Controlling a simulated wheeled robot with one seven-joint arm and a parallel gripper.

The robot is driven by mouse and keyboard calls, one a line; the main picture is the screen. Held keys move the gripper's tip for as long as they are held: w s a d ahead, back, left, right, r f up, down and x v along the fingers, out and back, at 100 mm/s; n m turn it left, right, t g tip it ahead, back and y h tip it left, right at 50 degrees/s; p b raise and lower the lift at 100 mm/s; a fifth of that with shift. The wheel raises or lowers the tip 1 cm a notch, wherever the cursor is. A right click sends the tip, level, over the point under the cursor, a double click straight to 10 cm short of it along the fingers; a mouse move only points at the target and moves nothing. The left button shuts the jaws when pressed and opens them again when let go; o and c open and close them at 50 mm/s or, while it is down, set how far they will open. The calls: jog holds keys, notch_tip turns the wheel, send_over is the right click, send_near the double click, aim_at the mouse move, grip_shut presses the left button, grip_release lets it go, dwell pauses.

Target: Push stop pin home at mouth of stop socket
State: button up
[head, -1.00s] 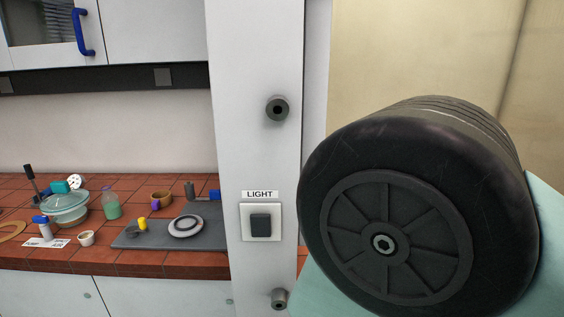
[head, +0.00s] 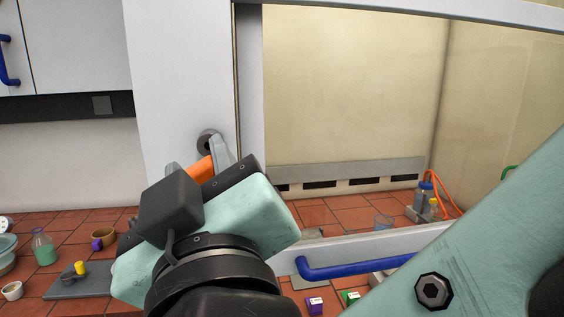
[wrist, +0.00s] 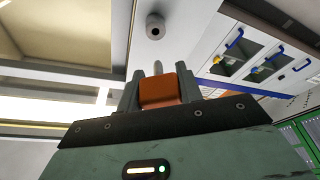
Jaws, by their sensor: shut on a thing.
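The stop pin has an orange grip (head: 201,170), held between the fingers of my gripper (head: 196,161). In the wrist view the orange grip (wrist: 159,91) sits between the two grey fingers (wrist: 159,88), and a short grey tip shows beyond it. The stop socket (head: 207,141) is a dark round fitting on the white post, just beyond the fingers. In the wrist view the socket (wrist: 155,26) shows a dark hole and appears apart from the pin tip. The head view hides the pin tip, so the exact gap cannot be told.
On the left bench are a green-liquid bottle (head: 44,248) and a grey board (head: 90,281).

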aim_at(206, 141)
jog(key=shift+w, duration=0.1)
jog(key=shift+w+d+f+p+x, duration=0.1)
jog(key=shift+f+p+x, duration=0.05)
jog(key=shift+p+x, duration=0.65)
jog(key=shift+w+d+f+p+x, duration=0.1)
jog(key=shift+f+p+x, duration=0.1)
jog(key=shift+p+x, duration=0.6)
jog(key=shift+w+d+f+p+x, duration=0.15)
jog(key=shift+p+x, duration=0.45)
jog(key=shift+x, duration=0.4)
jog(key=shift+s+f, duration=0.1)
jog(key=shift+f, duration=0.05)
jog(key=shift+b, duration=0.5)
jog(key=shift+b, duration=1.7)
jog(key=shift+w+a+b, duration=0.25)
jog(key=shift+w+b, duration=0.6)
jog(key=shift+b, duration=0.15)
jog(key=shift+w+a+b, duration=0.2)
jog(key=shift+w+b, duration=0.6)
jog(key=shift+b, duration=0.15)
jog(key=shift+b, duration=2)
